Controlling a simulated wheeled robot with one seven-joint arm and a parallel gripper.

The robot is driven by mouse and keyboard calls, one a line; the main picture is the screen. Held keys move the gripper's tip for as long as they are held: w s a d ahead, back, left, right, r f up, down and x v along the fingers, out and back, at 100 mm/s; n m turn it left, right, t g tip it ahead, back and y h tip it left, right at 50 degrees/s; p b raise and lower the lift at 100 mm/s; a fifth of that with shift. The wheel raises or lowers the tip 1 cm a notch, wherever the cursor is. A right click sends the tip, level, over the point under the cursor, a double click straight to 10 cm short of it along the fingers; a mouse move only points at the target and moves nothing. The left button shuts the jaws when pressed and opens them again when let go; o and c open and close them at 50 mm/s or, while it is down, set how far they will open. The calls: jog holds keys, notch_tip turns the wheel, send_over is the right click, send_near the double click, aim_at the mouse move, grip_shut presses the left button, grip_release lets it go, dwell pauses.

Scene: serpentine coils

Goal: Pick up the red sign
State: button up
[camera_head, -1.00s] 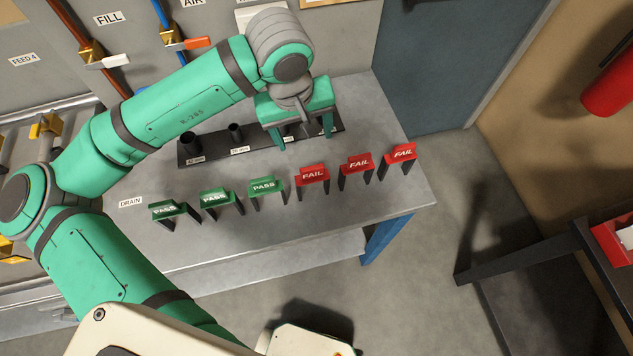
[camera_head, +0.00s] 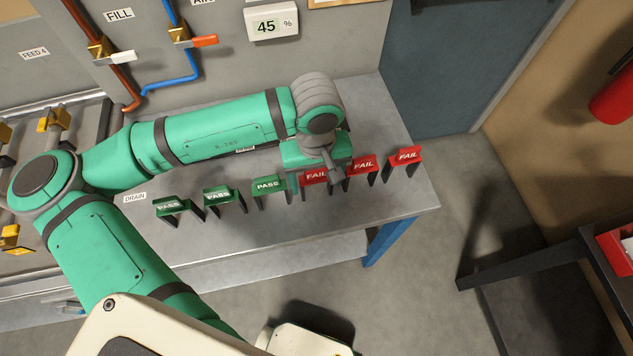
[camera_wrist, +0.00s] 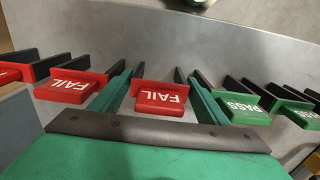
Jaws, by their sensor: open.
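Three red FAIL signs stand in a row on the grey bench: the nearest to the green signs (camera_head: 314,178), a middle one (camera_head: 362,166) and one at the right end (camera_head: 406,157). My gripper (camera_head: 318,184) is over the first red sign and partly hides it. In the wrist view, that red FAIL sign (camera_wrist: 160,98) sits between the two green fingers of my open gripper (camera_wrist: 160,88), with a gap on each side. The middle red sign (camera_wrist: 72,87) is just outside the left finger. I cannot tell the finger height exactly.
Three green PASS signs, one of them here (camera_head: 268,186), continue the row to the left; one is close outside my right finger in the wrist view (camera_wrist: 240,107). The bench (camera_head: 250,225) is clear in front of the row. A wall panel with pipes stands behind.

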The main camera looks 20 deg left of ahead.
jog(key=shift+f, duration=1.1)
jog(key=c, duration=0.9)
jog(key=shift+o, duration=0.2)
jog(key=shift+r, duration=0.15)
